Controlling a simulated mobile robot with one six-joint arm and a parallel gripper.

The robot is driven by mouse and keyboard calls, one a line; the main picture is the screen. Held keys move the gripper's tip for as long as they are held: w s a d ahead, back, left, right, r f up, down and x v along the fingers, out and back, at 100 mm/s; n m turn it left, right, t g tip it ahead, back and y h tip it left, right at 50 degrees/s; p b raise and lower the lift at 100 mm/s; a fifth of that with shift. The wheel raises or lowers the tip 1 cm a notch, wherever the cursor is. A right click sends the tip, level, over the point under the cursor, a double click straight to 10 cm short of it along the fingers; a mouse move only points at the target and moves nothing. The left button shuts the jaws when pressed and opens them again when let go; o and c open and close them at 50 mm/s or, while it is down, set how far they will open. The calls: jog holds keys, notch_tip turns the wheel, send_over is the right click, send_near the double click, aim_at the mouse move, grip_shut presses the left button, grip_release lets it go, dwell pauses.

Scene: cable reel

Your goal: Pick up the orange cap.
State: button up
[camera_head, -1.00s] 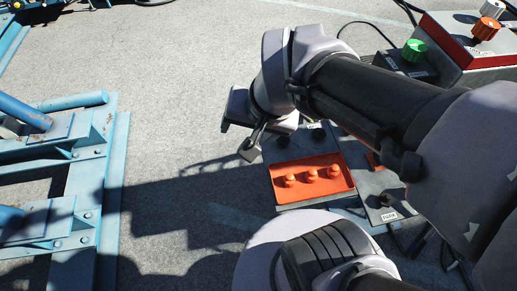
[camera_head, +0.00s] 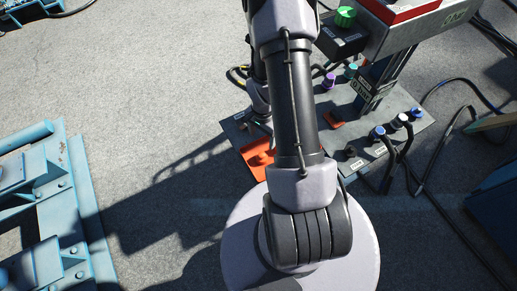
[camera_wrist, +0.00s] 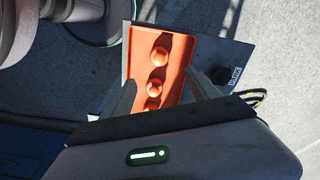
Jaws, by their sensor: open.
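In the wrist view an orange-red tray (camera_wrist: 180,45) holds a row of rounded orange caps: one (camera_wrist: 160,57) farther out, a middle one (camera_wrist: 155,87), and one (camera_wrist: 152,104) close to the gripper body. My gripper (camera_wrist: 161,76) is open and empty, its fingers on either side of the row. I cannot tell the fingers' height above the caps. In the head view the tray (camera_head: 264,173) shows left of my arm, with one orange cap (camera_head: 262,158) visible. My arm hides the rest of the tray and most of the gripper.
The dark panel (camera_head: 404,139) carries purple (camera_head: 328,80), blue (camera_head: 377,132) and teal caps. A green knob (camera_head: 345,16) and a red-topped box (camera_head: 398,10) stand at the back. Cables lie at right. A blue frame (camera_head: 88,200) stands left, with open ground between.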

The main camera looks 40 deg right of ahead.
aim_at(262, 154)
notch_tip(262, 154, down, 10)
jog(key=b, duration=0.3)
jog(key=shift+w, duration=0.1)
jog(key=f+b, duration=0.1)
jog(key=f, duration=0.1)
jog(key=f+b, duration=0.2)
jog(key=f, duration=0.1)
jog(key=shift+s+a+f+b, duration=0.1)
jog(key=shift+s+f+b, duration=0.1)
jog(key=shift+f+b, duration=0.1)
jog(key=shift+r, duration=0.3)
grip_shut()
